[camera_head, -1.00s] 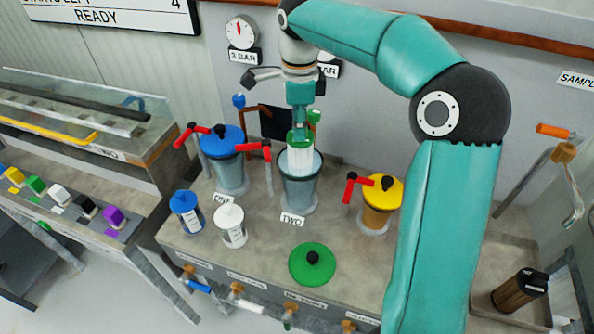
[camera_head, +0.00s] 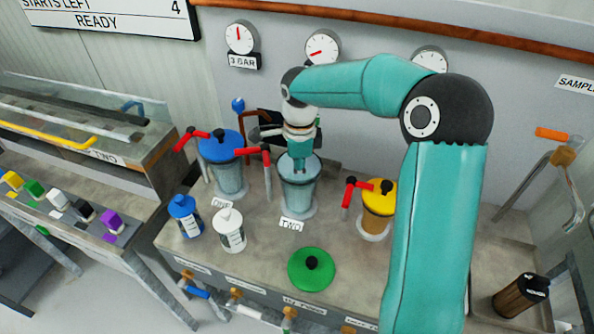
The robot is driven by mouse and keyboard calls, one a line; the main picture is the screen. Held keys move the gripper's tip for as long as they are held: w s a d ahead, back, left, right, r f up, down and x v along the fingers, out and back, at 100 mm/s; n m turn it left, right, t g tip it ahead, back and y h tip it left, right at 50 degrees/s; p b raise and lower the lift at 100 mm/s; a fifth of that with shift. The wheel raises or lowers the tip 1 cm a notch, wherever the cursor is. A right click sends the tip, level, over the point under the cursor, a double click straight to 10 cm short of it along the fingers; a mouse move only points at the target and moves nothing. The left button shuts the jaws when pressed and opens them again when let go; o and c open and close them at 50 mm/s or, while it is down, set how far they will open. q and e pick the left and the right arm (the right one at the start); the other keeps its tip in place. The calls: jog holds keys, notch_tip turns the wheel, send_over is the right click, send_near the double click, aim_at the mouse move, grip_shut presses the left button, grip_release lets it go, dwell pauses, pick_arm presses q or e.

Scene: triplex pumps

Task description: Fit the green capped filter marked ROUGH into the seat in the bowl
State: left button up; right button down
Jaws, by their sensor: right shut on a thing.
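The clear bowl marked TWO (camera_head: 299,198) stands open in the middle of the bench. My right gripper (camera_head: 301,168) points straight down into its mouth, with its fingertips inside the rim. It is shut on the green capped filter, which is now down inside the bowl. The filter body and its cap are hidden by the bowl wall and my gripper, so I cannot tell whether it touches the seat. The seat is not visible either. My left gripper is not in view.
A green lid (camera_head: 311,269) lies in front of the bowl. A blue-lidded bowl (camera_head: 223,163) stands left, a yellow-lidded one (camera_head: 378,208) right, each near a red handle. Blue-capped (camera_head: 186,216) and white-capped (camera_head: 229,230) filters stand front left. A brown bottle (camera_head: 520,295) is far right.

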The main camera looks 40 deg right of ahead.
jog(key=c, duration=1.1)
grip_release()
jog(key=shift+s+d, duration=0.1)
jog(key=shift+c, duration=0.2)
jog(key=shift+r, duration=0.1)
notch_tip(320, 180, up, 12)
jog(key=shift+p, duration=0.3)
